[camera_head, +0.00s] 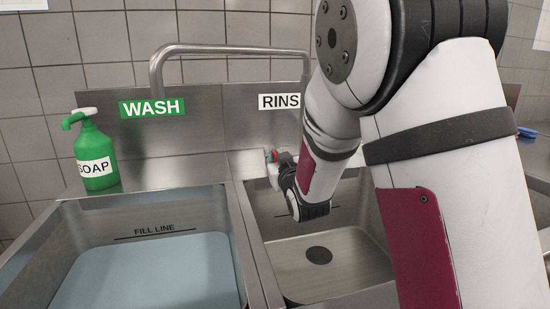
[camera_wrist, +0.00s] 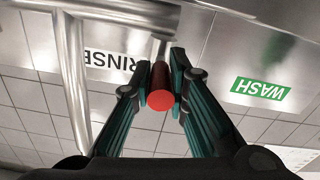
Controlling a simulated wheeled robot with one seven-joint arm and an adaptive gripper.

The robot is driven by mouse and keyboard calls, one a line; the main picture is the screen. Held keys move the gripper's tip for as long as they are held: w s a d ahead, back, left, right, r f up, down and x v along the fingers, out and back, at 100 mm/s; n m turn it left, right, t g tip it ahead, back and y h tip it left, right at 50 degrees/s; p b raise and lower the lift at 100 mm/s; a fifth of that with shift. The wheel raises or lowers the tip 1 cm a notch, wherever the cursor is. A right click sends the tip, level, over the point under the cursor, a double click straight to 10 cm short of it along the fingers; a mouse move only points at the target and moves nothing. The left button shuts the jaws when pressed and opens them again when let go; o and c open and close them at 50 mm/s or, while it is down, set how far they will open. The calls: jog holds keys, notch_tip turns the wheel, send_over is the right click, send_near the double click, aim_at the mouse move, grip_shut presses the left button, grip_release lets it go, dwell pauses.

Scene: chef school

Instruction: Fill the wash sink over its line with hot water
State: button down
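The wash sink (camera_head: 245,250) is at the left in the head view, under a green WASH label (camera_head: 152,108). Bluish water (camera_head: 150,272) lies in it, its surface below the black FILL LINE mark (camera_head: 155,233). A curved metal spout (camera_head: 225,50) ends above the wash sink; no stream shows from it. A red round-ended handle (camera_wrist: 160,98) is between my fingertips in the wrist view. My gripper (camera_wrist: 162,82) appears closed on it from both sides. In the head view my arm and wrist hide most of the handle and gripper.
The rinse sink (camera_head: 320,272), with a dark drain, looks empty; my arm hangs over it. A green soap bottle (camera_head: 95,152) stands on the ledge behind the wash sink. A tiled wall (camera_head: 30,100) closes off the back.

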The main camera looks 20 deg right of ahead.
jog(key=shift+a, duration=0.1)
jog(key=shift+w+a+r+m+g+h+p, duration=0.15)
jog(key=shift+a+m+h, duration=0.2)
jog(key=shift+m+h, duration=0.5)
jog(key=shift+a+f+m+g+h+p, duration=0.15)
jog(key=shift+a+m+h, duration=0.25)
jog(key=shift+h, duration=0.8)
jog(key=shift+w+a+r+m+g+h+p, duration=0.1)
jog(key=shift+a+r+m+g+h+p, duration=0.2)
jog(key=shift+m+h, duration=0.55)
jog(key=shift+f, duration=0.2)
jog(key=c, duration=1.6)
grip_release()
jog(key=shift+o, duration=0.2)
notch_tip(320, 180, up, 10)
